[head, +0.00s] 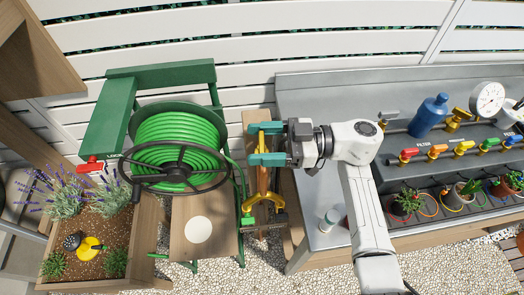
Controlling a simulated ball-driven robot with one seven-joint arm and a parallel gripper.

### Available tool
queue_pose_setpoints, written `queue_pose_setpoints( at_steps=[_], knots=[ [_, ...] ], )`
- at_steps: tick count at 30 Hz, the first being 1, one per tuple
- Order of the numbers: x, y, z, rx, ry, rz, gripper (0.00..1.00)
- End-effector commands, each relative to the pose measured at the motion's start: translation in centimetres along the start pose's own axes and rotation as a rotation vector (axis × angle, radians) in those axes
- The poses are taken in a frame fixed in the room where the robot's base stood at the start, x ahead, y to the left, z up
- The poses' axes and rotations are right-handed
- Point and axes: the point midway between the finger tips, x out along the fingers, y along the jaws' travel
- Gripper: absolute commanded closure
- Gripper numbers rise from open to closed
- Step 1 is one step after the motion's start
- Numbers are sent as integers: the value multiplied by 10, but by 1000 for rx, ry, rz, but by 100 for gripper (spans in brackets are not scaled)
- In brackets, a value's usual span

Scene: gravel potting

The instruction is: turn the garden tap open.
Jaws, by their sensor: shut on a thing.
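The garden tap (262,180) looks like a yellow-orange brass fitting in front of a wooden post, between the hose reel and the grey bench. Its lower yellow part spreads out towards the bottom. My gripper (262,145) reaches in from the right with its two teal fingers, one above the other in the picture. It is shut on the upper part of the tap, probably its handle. The fingers hide much of that part, so I cannot tell how far it is turned.
A green hose reel (175,135) with a dark handwheel (130,172) stands close on the left. A planter (95,235) with lavender is at lower left. The grey bench (320,100) on the right carries a blue bottle (428,116), coloured valves and a gauge (487,100).

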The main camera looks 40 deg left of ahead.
Motion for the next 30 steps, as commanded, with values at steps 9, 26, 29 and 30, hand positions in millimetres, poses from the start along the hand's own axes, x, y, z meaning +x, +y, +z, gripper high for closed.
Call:
queue_pose_setpoints(
  at_steps=[9, 26, 29, 30],
  knots=[
    [0, 0, 2, 0, 0, -95, 62],
    [1, 0, -1, -1, 0, -111, 28],
    [1, 0, 0, -1, 0, -111, 18],
    [1, 0, 0, -1, 0, -111, 14]
  ],
)
